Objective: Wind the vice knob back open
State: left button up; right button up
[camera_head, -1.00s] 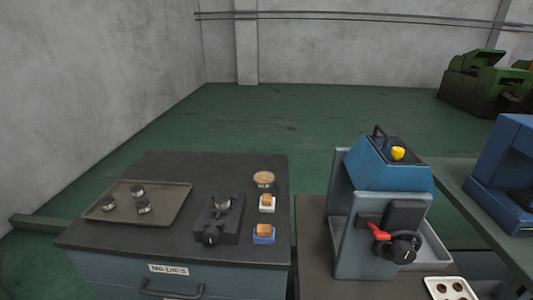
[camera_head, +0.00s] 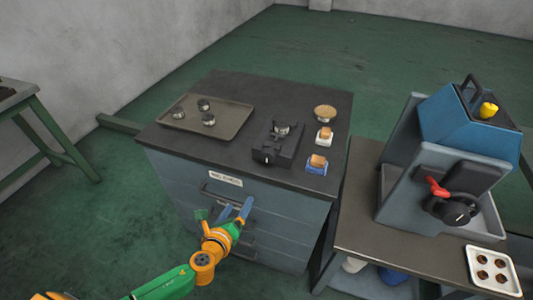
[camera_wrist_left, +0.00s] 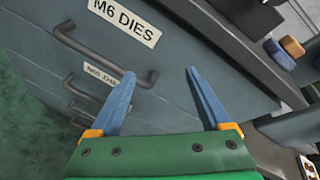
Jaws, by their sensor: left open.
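A small black vice (camera_head: 284,138) stands on the dark top of a drawer cabinet, with a round metal piece (camera_head: 282,129) at its upper side. Its dark knob (camera_head: 266,158) with a pale mark is at the near end. My left gripper (camera_head: 237,208) is open and empty, in front of the cabinet's drawers, below and left of the vice and apart from it. In the left wrist view its two blue fingers (camera_wrist_left: 160,74) are spread before the drawer fronts. My right gripper is not in view.
The drawer cabinet (camera_head: 180,165) has protruding handles (camera_head: 220,195). On its top are a tray (camera_head: 228,129) with three round metal pieces, a round brush-like item (camera_head: 325,112) and two small blocks. A blue machine (camera_head: 450,120) with a red lever stands right. A green-legged table (camera_head: 45,125) is left.

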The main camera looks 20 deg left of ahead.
aim_at(266, 158)
pick_arm(q)
jog(key=w+d+r+m+t+h, duration=0.1)
jog(key=d+r+m+t, duration=0.1)
jog(key=r+m, duration=0.35)
jog(key=w+d+r+m+t+h, duration=0.1)
jog(key=d+r+m+t+h, duration=0.15)
jog(key=r, duration=0.55)
jog(key=shift+n+y, duration=0.4)
jog(key=shift+y, duration=0.05)
jog(key=w, duration=0.4)
jog(key=w+d, duration=0.1)
jog(key=w, duration=0.1)
jog(key=shift+w+f, duration=0.2)
jog(key=shift+f, duration=0.15)
jog(key=shift+s, duration=0.1)
jog(key=shift+c, duration=0.9)
grip_shut()
